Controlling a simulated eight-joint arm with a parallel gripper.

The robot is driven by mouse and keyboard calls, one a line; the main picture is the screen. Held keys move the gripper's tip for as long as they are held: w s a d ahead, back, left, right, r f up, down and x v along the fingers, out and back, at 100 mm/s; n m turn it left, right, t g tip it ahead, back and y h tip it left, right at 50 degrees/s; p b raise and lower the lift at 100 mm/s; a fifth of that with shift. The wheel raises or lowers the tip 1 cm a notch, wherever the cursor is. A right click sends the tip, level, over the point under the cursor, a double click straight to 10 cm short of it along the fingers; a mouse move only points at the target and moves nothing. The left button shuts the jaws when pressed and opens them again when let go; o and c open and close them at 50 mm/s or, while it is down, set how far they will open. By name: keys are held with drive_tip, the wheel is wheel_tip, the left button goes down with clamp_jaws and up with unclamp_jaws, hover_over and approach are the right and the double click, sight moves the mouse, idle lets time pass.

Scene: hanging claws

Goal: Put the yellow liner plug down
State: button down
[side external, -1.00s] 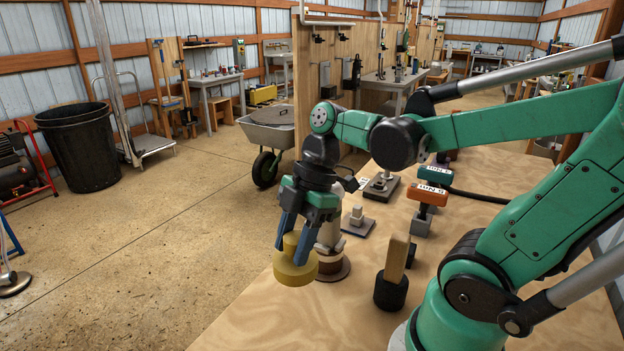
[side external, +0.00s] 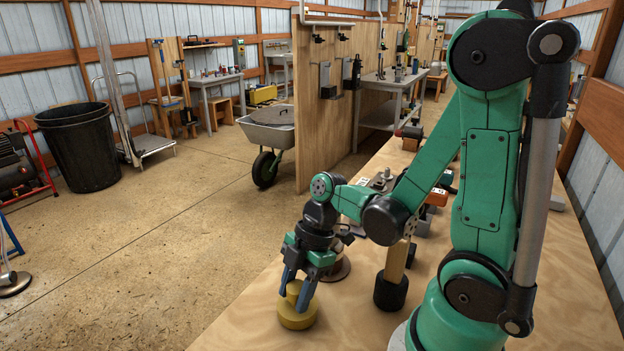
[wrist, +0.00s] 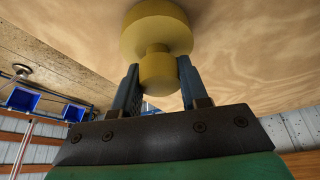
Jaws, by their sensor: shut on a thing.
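The yellow liner plug (side external: 296,314) has a wide round base and a narrower knob on top. In the side external view it is upright at the front left part of the wooden bench, low over or on the surface; I cannot tell if it touches. My gripper (side external: 298,292) is above it, pointing down, with its blue fingers shut on the knob. In the wrist view the plug (wrist: 156,32) shows beyond the fingers of my gripper (wrist: 157,82), with the knob between them.
Right of the plug stands a wooden handle in a black round base (side external: 391,291). A brown round base (side external: 337,268) is just behind my gripper. Orange-topped items (side external: 437,197) sit farther back, partly hidden by my arm. The bench (side external: 345,325) is bare in front.

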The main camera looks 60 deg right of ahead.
drive_tip(key=shift+f, duration=0.25)
drive_tip(key=shift+c, duration=2.3)
unclamp_jaws()
drive_tip(key=v, duration=1.2)
drive_tip(key=w+a+m+t+h, duration=0.4)
drive_tip(key=w+m+t, duration=0.1)
drive_tip(key=m, duration=0.9)
drive_tip(key=shift+a+t, duration=0.2)
drive_tip(key=shift+t, duration=0.2)
